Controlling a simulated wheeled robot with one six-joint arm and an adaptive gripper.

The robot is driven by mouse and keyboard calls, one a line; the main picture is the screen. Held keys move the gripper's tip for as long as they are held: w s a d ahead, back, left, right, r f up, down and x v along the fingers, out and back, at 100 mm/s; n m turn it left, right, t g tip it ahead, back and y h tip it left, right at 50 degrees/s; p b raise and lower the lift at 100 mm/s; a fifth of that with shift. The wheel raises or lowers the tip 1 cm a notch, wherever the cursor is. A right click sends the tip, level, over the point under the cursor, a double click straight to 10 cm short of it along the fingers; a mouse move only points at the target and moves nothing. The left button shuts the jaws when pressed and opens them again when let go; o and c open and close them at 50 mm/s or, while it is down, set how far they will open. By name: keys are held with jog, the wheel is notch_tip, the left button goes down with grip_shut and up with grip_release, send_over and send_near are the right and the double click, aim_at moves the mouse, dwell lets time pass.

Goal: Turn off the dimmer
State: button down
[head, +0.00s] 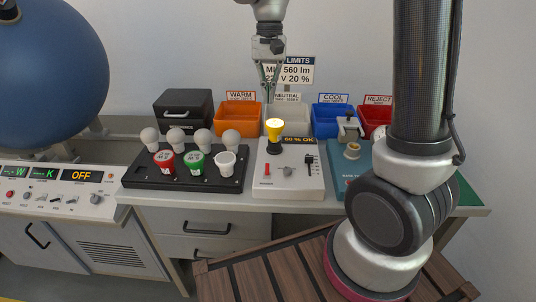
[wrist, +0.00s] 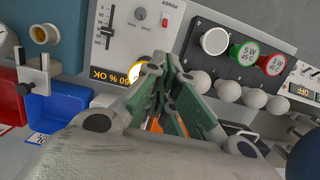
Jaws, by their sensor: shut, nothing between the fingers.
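The white dimmer box (head: 288,188) stands mid-bench with a lit yellow bulb (head: 274,127) upright on it and a display (head: 299,140) reading "60 % OK". Its front carries a red power switch (head: 267,169), a grey knob (head: 288,171) and a black slider (head: 309,159). In the wrist view the slider (wrist: 107,31), knob (wrist: 140,13) and red switch (wrist: 164,21) are at the top; the bulb is mostly hidden behind my fingers. My gripper (head: 269,92) is shut and empty, above and behind the bulb, touching nothing I can see.
Left is a black rack (head: 185,183) with several white bulbs and red, green and white ones. Orange (head: 240,117), pale, blue (head: 333,120) and red bins line the back. A teal fixture (head: 351,165) stands right. A blue sphere (head: 50,70) is far left.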

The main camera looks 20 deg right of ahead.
send_near(268, 154)
jog(key=s+f, duration=0.2)
jog(key=s+a+f, duration=0.1)
jog(key=s+f, duration=0.1)
jog(key=s+a+f, duration=0.1)
jog(key=s+f, duration=0.1)
jog(key=shift+a+f, duration=0.1)
